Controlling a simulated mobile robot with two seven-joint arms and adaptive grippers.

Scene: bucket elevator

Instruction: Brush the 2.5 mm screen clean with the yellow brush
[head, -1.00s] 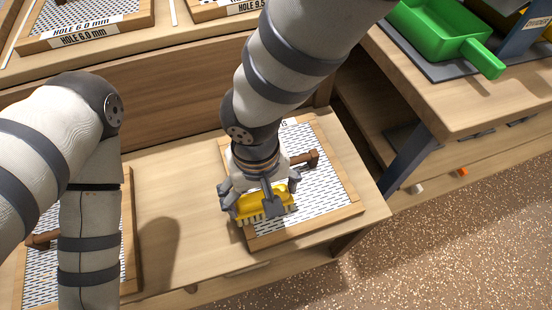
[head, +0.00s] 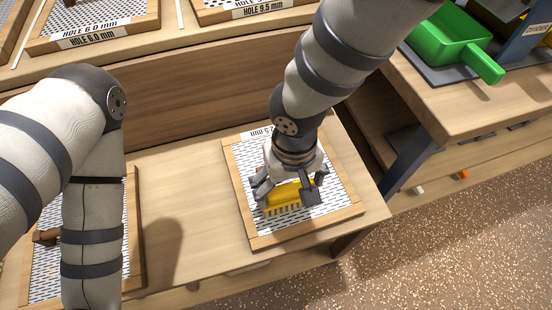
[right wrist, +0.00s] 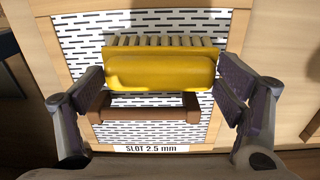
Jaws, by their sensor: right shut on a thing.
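The 2.5 mm screen (head: 308,227) lies on the bench, a white slotted sheet in a wooden frame. Its label "SLOT 2.5 mm" (right wrist: 151,149) reads clearly in the right wrist view. A brown handle (right wrist: 120,115) lies across the sheet near that label. My right gripper (head: 288,190) is shut on the yellow brush (head: 287,194), with a finger at each end of its block. The brush is over the middle of the sheet, pale bristles (head: 282,210) facing down to it. I cannot tell how firmly they touch. My left gripper is outside the view.
A second screen with a brown handle (head: 45,237) lies at the left, partly behind my left arm. Labelled screens (head: 92,38) stand on a raised shelf behind. A green scoop (head: 447,38) rests on the table at the right. Bare bench lies between the two lower screens.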

